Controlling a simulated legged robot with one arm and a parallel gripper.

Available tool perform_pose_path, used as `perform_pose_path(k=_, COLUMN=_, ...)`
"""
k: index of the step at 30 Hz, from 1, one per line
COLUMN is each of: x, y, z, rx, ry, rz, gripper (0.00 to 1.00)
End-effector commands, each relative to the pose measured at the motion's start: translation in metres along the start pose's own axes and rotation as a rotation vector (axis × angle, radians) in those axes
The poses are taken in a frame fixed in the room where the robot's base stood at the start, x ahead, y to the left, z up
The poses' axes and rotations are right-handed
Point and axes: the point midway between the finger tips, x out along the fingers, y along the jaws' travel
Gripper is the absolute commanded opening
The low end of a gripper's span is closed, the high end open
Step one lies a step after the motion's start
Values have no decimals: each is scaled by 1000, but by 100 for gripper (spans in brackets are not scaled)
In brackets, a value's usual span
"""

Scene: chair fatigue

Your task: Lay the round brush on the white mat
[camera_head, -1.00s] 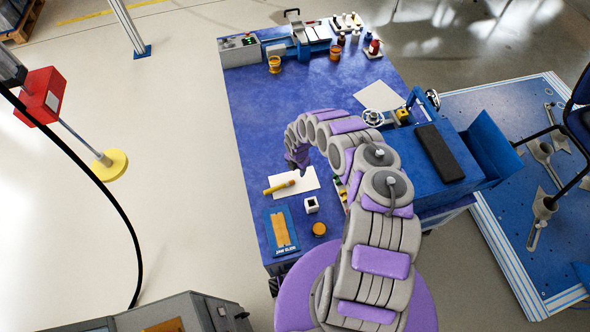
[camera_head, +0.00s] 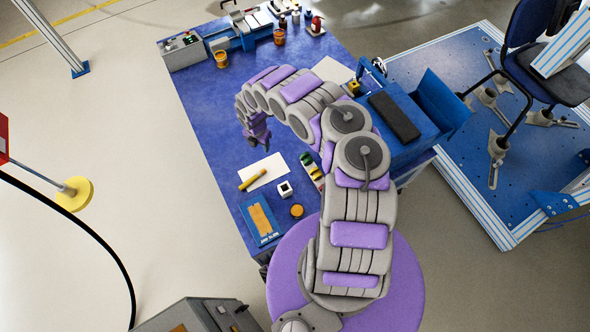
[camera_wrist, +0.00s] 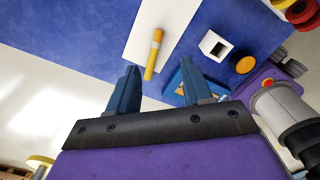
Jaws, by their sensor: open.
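The round brush (camera_head: 252,180), a yellow rod, lies on the white mat (camera_head: 271,165), with one end reaching a little past the mat's near edge. In the wrist view the brush (camera_wrist: 153,57) lies along the lower part of the mat (camera_wrist: 148,25), its lower end at or just over the edge. My gripper (camera_head: 252,141) is above the table, beyond the mat and apart from the brush. The wrist view shows my gripper (camera_wrist: 158,66) open, its two blue fingers spread with nothing between them.
Near the mat are a white block with a dark square (camera_head: 284,190), an orange round pot (camera_head: 297,211) and a blue board with a wooden piece (camera_head: 261,220). A tray of small coloured items (camera_head: 312,166) lies right of the mat. The blue table (camera_head: 215,135) is clear to the left.

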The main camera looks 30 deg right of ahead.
Motion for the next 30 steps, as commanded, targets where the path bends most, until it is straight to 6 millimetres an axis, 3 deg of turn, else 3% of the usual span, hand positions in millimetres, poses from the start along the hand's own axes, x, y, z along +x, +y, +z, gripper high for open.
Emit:
perform_pose_path(k=8, x=-55, y=-37, z=44, rx=190, ry=-83, rz=-91, gripper=50)
perform_pose_path(k=15, x=-119, y=-70, z=73, rx=409, ry=-163, rz=-150, gripper=50)
perform_pose_path(k=20, x=-166, y=-88, z=80, rx=560, ry=-218, rz=-175, gripper=50)
perform_pose_path(k=30, x=-260, y=-126, z=76, rx=889, ry=-298, rz=-187, gripper=50)
